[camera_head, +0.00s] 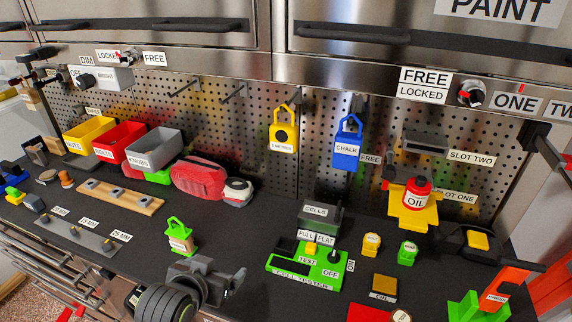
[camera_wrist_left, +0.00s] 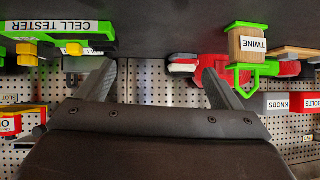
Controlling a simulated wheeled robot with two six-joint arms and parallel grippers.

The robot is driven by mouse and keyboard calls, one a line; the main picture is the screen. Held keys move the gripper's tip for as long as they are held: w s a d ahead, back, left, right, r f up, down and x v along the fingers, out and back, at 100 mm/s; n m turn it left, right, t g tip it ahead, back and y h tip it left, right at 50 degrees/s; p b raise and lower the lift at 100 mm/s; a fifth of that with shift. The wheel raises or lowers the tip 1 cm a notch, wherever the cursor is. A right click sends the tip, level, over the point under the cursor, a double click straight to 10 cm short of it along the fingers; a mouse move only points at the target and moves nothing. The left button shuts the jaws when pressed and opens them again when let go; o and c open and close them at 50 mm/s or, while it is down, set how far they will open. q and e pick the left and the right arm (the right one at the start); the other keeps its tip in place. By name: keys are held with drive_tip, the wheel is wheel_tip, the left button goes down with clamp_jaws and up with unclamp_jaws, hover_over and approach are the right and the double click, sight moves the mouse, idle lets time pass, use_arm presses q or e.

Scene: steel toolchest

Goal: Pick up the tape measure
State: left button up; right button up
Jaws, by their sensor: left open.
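The yellow tape measure (camera_head: 284,130), labelled "5 METRES", hangs by its top loop from a hook on the pegboard, in the upper middle of the head view. I cannot make it out in the left wrist view. My left gripper (camera_head: 236,283) is low in the head view, in front of the worktop and well short of the tape measure. Its two fingers stand apart with nothing between them in the left wrist view (camera_wrist_left: 159,72). My right gripper does not show.
The blue chalk holder (camera_head: 347,145) hangs to the right of the tape measure. The green twine holder (camera_head: 180,236) and the cell tester (camera_head: 305,266) stand either side of my left gripper. A red pouch (camera_head: 198,178) lies by the pegboard. Dark worktop between is clear.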

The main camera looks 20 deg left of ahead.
use_arm(q)
drive_tip(key=w+d+r+t+h, duration=0.15)
drive_tip(key=w+r+t, duration=0.35)
drive_tip(key=r, duration=0.5)
drive_tip(key=t, duration=0.2)
approach(281, 132)
drive_tip(key=shift+m, duration=0.3)
drive_tip(key=w+p, duration=0.2)
drive_tip(key=w, duration=0.1)
drive_tip(key=w+p, duration=0.1)
drive_tip(key=w, duration=0.1)
drive_tip(key=shift+w+a+r, duration=0.15)
drive_tip(key=shift+w+a, duration=0.1)
drive_tip(key=shift+a, duration=0.05)
drive_tip(key=shift+w+p, duration=0.3)
drive_tip(key=shift+w, duration=0.25)
drive_tip(key=shift+w+d+p, duration=0.2)
drive_tip(key=shift+w+p, duration=0.35)
drive_tip(key=shift+w, duration=0.2)
drive_tip(key=w, duration=0.1)
drive_tip(key=w+p, duration=0.1)
drive_tip(key=w, duration=0.1)
drive_tip(key=shift+d, duration=0.3)
drive_tip(key=shift+w+f+p, duration=0.3)
drive_tip(key=shift+w, duration=0.15)
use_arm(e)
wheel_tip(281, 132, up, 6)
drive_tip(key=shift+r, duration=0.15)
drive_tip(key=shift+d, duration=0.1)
